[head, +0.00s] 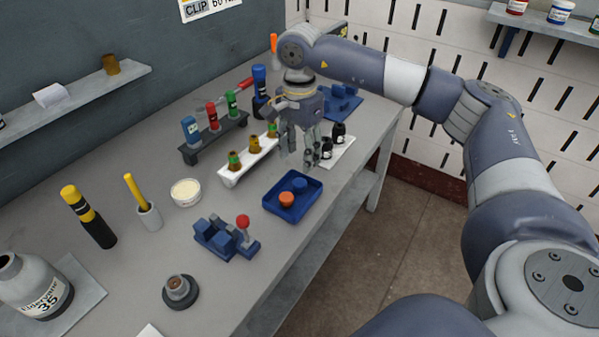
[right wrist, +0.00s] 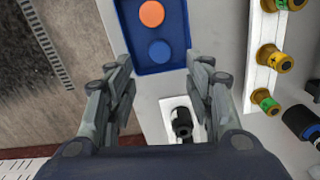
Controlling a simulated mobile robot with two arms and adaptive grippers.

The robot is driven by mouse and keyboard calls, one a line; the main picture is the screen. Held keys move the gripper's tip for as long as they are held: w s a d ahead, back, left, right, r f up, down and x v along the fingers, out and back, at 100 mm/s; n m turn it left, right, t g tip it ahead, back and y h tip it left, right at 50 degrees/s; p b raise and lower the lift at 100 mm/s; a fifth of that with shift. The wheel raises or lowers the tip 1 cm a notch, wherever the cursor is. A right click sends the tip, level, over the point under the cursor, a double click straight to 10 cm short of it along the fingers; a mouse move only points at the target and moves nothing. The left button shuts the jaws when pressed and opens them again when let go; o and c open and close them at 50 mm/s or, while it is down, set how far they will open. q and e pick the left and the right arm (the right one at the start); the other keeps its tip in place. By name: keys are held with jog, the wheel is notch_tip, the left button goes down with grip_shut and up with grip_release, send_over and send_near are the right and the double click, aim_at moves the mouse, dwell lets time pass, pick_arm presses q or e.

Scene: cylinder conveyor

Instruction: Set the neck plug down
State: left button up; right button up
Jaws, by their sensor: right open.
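My right gripper (head: 297,160) is open and points down, near the back edge of the blue tray. In the right wrist view its fingers (right wrist: 163,78) are spread with nothing between them. The blue tray (head: 270,207) holds an orange round plug (head: 286,200) and a blue round plug (head: 299,185). In the right wrist view the orange plug (right wrist: 151,14) and blue plug (right wrist: 160,51) lie apart on the tray, beyond the fingertips. I cannot tell which is the neck plug. A grey bottle (head: 30,287) with an open neck stands at lower left. My left gripper is out of view.
A white rack (head: 232,180) with yellowish fittings stands left of the gripper. Small black bottles (head: 338,133) stand on a white mat to its right. A dark rack (head: 190,155) of coloured bottles is behind. A blue fixture with a red knob (head: 243,222) sits in front.

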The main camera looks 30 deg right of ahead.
jog(key=shift+r, duration=2)
jog(key=shift+s+f, duration=0.1)
